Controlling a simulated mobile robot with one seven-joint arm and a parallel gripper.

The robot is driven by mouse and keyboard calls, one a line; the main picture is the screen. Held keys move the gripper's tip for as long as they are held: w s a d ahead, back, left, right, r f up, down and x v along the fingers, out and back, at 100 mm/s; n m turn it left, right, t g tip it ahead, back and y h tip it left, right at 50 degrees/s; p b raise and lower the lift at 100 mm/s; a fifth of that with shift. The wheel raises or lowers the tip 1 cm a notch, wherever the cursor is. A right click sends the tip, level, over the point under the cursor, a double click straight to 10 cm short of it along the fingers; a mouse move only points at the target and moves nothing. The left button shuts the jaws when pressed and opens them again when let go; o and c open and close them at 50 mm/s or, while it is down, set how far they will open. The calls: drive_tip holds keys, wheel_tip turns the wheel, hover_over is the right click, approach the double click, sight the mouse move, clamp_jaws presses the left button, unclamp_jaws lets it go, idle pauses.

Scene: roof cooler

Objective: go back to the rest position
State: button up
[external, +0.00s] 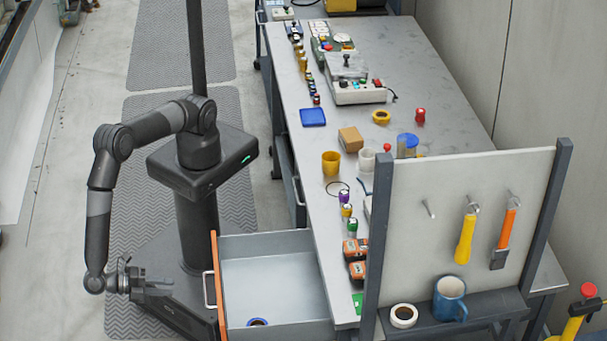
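My gripper (153,287) hangs low at the left, just left of an open drawer (270,244). Its fingers point right, towards the drawer's orange-edged front, and look apart with nothing between them. My arm is bent, with the elbow out to the left and the forearm hanging down. The drawer is pulled out from under the workbench (455,112). A small dark blue and tan ring (257,322) lies in the drawer near its lower edge; the rest of the visible drawer floor is bare.
The bench carries a yellow cup (331,163), a blue tray (313,117), a cardboard box (351,139) and control boxes (358,91). A pegboard (470,190) with hanging tools stands at the near end; its shelf holds a blue mug (450,299). Floor mats (180,45) lie clear behind.

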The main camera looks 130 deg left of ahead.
drive_tip(key=shift+s+d+r, duration=0.1)
drive_tip(key=shift+s+d, duration=0.2)
drive_tip(key=shift+s, duration=0.05)
drive_tip(key=shift+w, duration=0.1)
drive_tip(key=w+a+r+n+g+h, duration=0.15)
drive_tip(key=w+a+r+g, duration=0.3)
drive_tip(key=a+r, duration=0.45)
drive_tip(key=w+a+r+n+g+h, duration=0.1)
drive_tip(key=w+a+r+n+g, duration=0.1)
drive_tip(key=w+a+r+g, duration=0.5)
drive_tip(key=s+a+r+n+t+h, duration=0.1)
drive_tip(key=a+r+h, duration=0.1)
drive_tip(key=a+r, duration=0.5)
drive_tip(key=s+a+r+n+t+h, duration=0.15)
drive_tip(key=a+r, duration=0.25)
drive_tip(key=a, duration=0.7)
drive_tip(key=s+a+r+n+t+h, duration=0.1)
drive_tip(key=s+a+r+h, duration=0.1)
drive_tip(key=s+a, duration=0.5)
drive_tip(key=s+a+r+n+t+h, duration=0.2)
drive_tip(key=s+a+r+h, duration=0.1)
drive_tip(key=s+a, duration=0.4)
drive_tip(key=shift+s+a+r+t, duration=0.35)
drive_tip(key=shift+a+r, duration=0.1)
drive_tip(key=shift+a, duration=0.35)
